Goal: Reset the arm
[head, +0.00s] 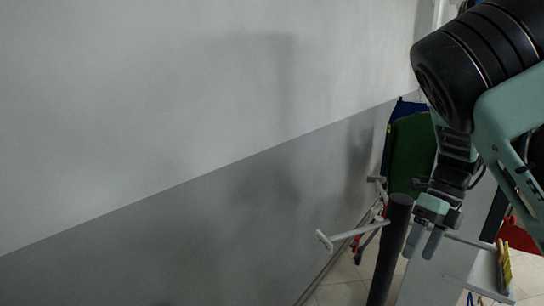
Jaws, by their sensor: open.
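My arm comes in at the upper right of the head view, with a thick black section and pale green links. My gripper (423,243) hangs at the end of it, pointing down. Its two grey fingers are apart, and I see nothing between them. It appears just right of a dark upright post (391,245); I cannot tell the distance between them.
A grey two-tone wall (190,130) fills the left and middle. Green (409,150) and blue (402,107) items stand by it. A light bar (350,234) sticks out left of the post. A white surface (487,274) with small coloured items is at lower right. Some tiled floor (340,293) shows.

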